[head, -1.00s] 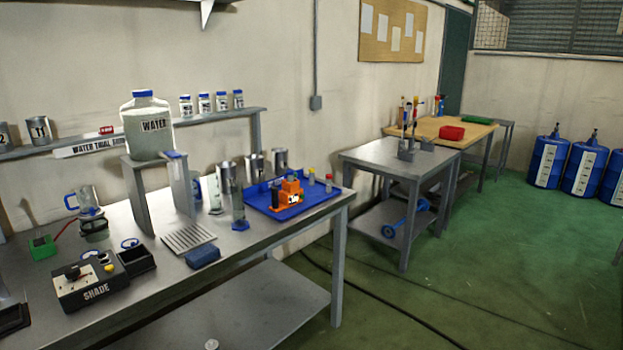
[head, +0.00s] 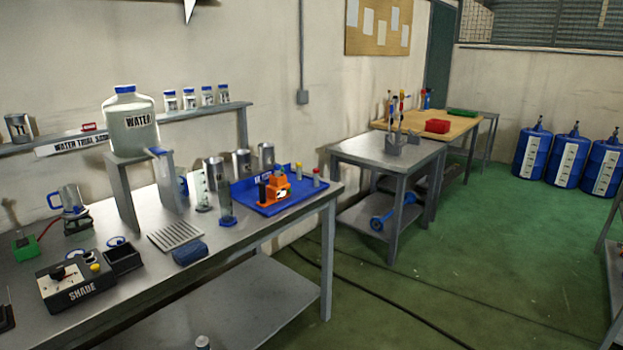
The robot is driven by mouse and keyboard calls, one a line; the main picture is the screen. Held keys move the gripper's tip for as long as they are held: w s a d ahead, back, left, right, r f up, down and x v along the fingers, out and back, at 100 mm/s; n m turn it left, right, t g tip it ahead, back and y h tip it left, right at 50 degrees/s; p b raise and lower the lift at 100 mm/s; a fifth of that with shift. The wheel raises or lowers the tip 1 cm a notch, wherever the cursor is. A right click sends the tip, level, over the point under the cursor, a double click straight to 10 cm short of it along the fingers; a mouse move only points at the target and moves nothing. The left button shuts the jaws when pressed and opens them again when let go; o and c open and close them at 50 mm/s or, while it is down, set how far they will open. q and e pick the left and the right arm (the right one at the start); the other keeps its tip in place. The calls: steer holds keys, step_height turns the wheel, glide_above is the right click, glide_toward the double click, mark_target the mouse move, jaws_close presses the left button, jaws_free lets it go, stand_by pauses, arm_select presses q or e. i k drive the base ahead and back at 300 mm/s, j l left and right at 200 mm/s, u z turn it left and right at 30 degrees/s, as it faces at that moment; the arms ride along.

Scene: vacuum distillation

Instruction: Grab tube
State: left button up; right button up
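The task names a tube, and I cannot tell for certain which thing it is. A clear tube-like cylinder on a blue foot (head: 226,206) stands upright on the metal table, left of the blue tray (head: 310,196). On the tray an orange holder (head: 272,187) carries a dark upright piece. Neither of my grippers is in view.
The metal table (head: 225,248) also bears a SHADE box (head: 72,290), a ridged plate (head: 176,236), a blue block (head: 189,252) and a water jug (head: 132,128) on a stand. Another metal table (head: 370,153) stands behind. Green floor (head: 470,270) is clear at right, crossed by a dark cable.

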mark_target(278, 167)
steer(key=i+l+u, duration=0.15)
steer(key=i+l, duration=0.35)
steer(key=i, duration=0.2)
steer(key=i+l+u, duration=0.1)
steer(key=i+l, duration=0.45)
steer(key=i, duration=0.15)
